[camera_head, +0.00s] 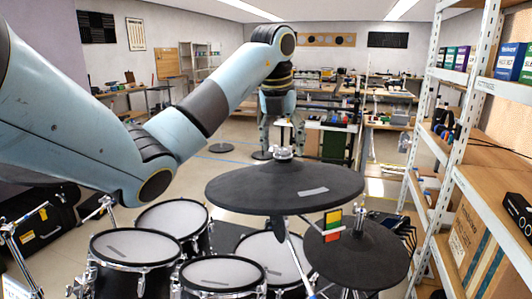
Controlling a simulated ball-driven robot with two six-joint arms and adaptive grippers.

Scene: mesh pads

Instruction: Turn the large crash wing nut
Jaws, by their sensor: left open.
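The large crash cymbal is a wide dark mesh pad (235,188) in the middle of the camera_head view. A small silver wing nut (283,152) sits on its stand top, at the centre of the pad. My left arm comes in from the left, bends over the drums and points down. My left gripper (281,146) is above the pad, with its fingers open on either side of the wing nut. I cannot tell whether the fingers touch it. My right gripper is not in view.
A smaller dark cymbal pad (370,262) is at lower right, with a red, yellow and green piece (333,223) near it. Several mesh drums, one in front (222,273), fill the lower middle. A white shelf rack (455,160) with boxes stands close on the right.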

